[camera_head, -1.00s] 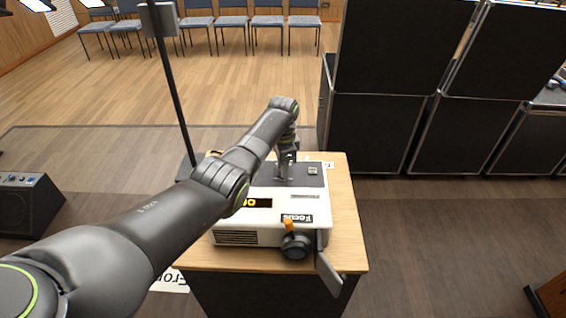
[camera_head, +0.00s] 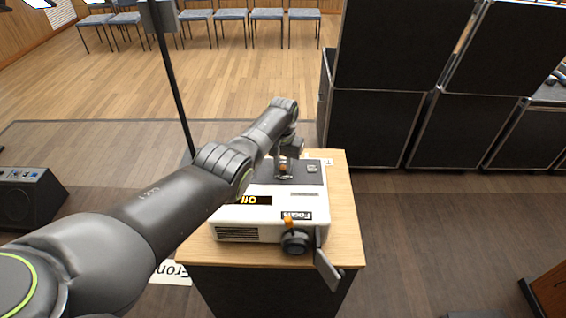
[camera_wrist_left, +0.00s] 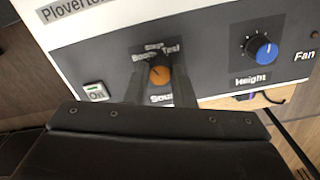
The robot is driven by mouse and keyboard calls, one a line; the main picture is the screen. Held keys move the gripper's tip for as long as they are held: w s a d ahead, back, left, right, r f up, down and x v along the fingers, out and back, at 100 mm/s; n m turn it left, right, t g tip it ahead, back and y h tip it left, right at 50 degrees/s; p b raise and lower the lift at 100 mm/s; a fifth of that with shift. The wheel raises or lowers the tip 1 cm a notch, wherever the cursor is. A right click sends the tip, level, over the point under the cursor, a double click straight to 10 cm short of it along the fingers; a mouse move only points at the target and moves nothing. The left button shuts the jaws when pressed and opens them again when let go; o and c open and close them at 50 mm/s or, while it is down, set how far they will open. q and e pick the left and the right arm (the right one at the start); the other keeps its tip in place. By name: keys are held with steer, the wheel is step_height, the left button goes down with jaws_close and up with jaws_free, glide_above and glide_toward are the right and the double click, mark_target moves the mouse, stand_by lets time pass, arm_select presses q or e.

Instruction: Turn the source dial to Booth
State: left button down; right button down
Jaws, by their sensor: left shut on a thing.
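The source dial is a small orange knob (camera_wrist_left: 160,74) on the dark panel of a white projector (camera_head: 265,222). Labels that seem to read Stage and Booth lie above it in the left wrist view; the label below, starting "Sou", is partly covered. My left gripper (camera_wrist_left: 158,82) has one finger on each side of the knob and is shut on it. In the head view the left gripper (camera_head: 284,170) reaches down onto the projector's top. I cannot tell which label the knob points at. My right gripper is not in view.
A blue Height dial (camera_wrist_left: 266,52) sits right of the source dial, and an On button (camera_wrist_left: 96,91) left of it. A Focus knob (camera_head: 295,242) with an orange lever is on the projector's near side. The wooden table (camera_head: 345,215) has narrow bare margins. A dark stand pole (camera_head: 172,85) rises behind.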

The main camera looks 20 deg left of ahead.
mark_target(283, 167)
arm_select(q)
steer(key=shift+w+r+n, duration=0.1)
steer(key=shift+r+n, duration=0.05)
steer(key=shift+n, duration=1.85)
steer(key=c, duration=1.2)
jaws_free()
steer(key=shift+c, duration=0.2)
steer(key=shift+r+p, duration=0.5)
step_height(283, 167, up, 5)
steer(key=shift+r+p, duration=0.1)
steer(key=shift+p, duration=0.5)
step_height(283, 167, up, 11)
steer(key=b, duration=0.2)
